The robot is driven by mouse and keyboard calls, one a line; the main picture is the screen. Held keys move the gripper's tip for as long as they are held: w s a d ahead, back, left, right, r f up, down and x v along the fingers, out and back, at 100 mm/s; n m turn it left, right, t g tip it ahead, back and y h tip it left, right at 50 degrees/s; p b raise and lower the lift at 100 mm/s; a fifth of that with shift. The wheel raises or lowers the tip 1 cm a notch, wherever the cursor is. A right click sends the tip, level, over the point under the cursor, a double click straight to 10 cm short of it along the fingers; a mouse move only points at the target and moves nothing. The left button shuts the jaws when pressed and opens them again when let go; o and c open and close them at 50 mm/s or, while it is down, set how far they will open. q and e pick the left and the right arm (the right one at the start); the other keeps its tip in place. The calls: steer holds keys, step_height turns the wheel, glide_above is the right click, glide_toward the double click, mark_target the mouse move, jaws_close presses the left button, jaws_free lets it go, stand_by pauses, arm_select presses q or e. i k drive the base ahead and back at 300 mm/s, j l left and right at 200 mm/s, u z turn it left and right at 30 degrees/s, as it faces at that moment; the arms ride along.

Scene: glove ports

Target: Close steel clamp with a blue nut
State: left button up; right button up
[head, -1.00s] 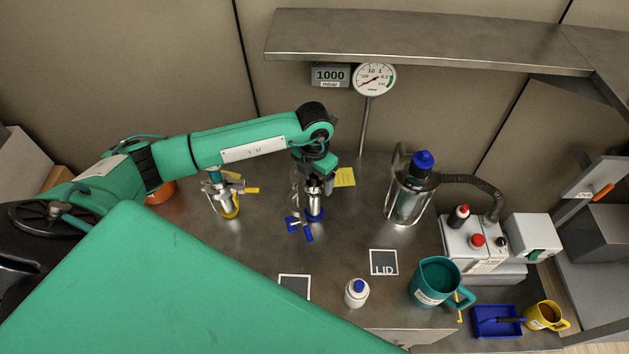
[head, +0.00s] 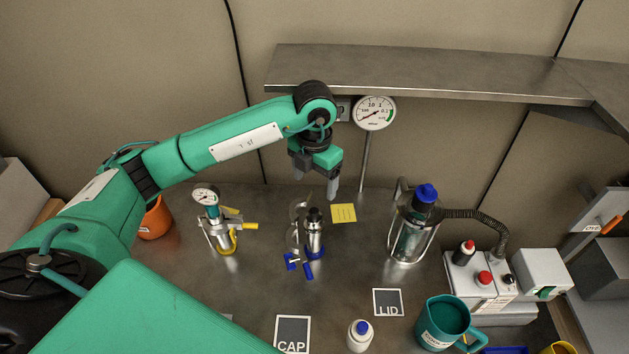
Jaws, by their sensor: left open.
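The steel clamp (head: 296,234) with blue parts stands on the bench around or beside a dark-topped metal fitting (head: 314,236). Its curved steel half stands out to the left of the fitting, so the clamp looks open. Its blue nut (head: 291,262) sits at the lower left, near a blue handle-like piece (head: 308,271). A blue ring shows at the fitting's base. My left gripper (head: 316,186) is open and empty, pointing down above and behind the fitting, apart from it. My right gripper is not in view.
A second clamped fitting with a gauge (head: 206,196) and yellow parts stands at left, by an orange pot (head: 156,220). A caged blue-capped vessel (head: 410,235) stands at right. A steel shelf (head: 420,72) overhangs behind. A white bottle (head: 359,338) and teal mug (head: 445,323) are in front.

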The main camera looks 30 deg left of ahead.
mark_target(293, 246)
steer(key=k+l, duration=0.5)
steer(key=k, duration=0.2)
steer(key=k+l, duration=0.45)
steer(key=k, duration=0.2)
